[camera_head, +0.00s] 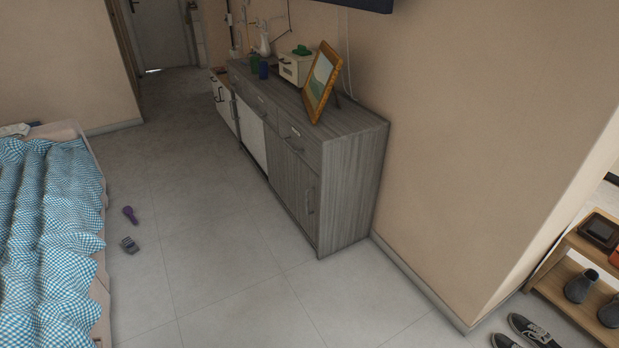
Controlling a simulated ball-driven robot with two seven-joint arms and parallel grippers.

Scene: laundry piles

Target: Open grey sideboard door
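A grey wood-grain sideboard (352,151) stands against the beige wall in the middle of the view. Its front faces left, with drawers along the top and doors below. The nearest grey door (298,189) looks closed and has a vertical handle (311,198). A white door panel (251,137) sits farther along the front, with another vertical handle (234,110) near it. Neither of my grippers shows in the head view, so I cannot see how they stand.
A framed picture (321,82), a white box (296,68) and small dark cups stand on the sideboard. A bed with a blue checkered cover (45,240) is at left. A purple item (130,215) and a grey item (129,245) lie on the floor. Floor before the sideboard is clear.

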